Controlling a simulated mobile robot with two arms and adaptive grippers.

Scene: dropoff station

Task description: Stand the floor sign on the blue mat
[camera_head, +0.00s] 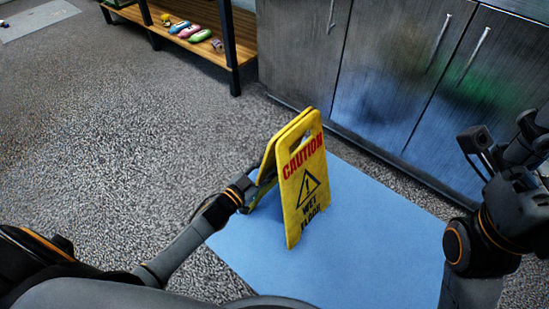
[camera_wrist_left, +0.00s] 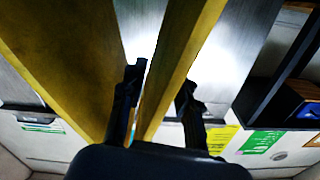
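The yellow floor sign (camera_head: 304,190) with red "CAUTION" and black "WET FLOOR" lettering is upright, its two panels spread slightly apart. Its front panel's lower edge appears to rest on the blue mat (camera_head: 375,235). My left gripper (camera_head: 250,187) is low at the left side of the sign, beside the rear panel. In the left wrist view, the fingers (camera_wrist_left: 162,85) stand apart, with a yellow sign panel (camera_wrist_left: 178,65) passing between them. A gap shows beside the left finger. My right gripper (camera_head: 525,145) is at the right edge, away from the sign; its fingers are unclear.
Grey metal cabinets (camera_head: 385,70) with bar handles stand behind the mat. A wooden shelf (camera_head: 190,38) with small colourful items stands at the upper left. Speckled floor (camera_head: 130,130) is clear to the left. A grey mat (camera_head: 38,20) lies far left.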

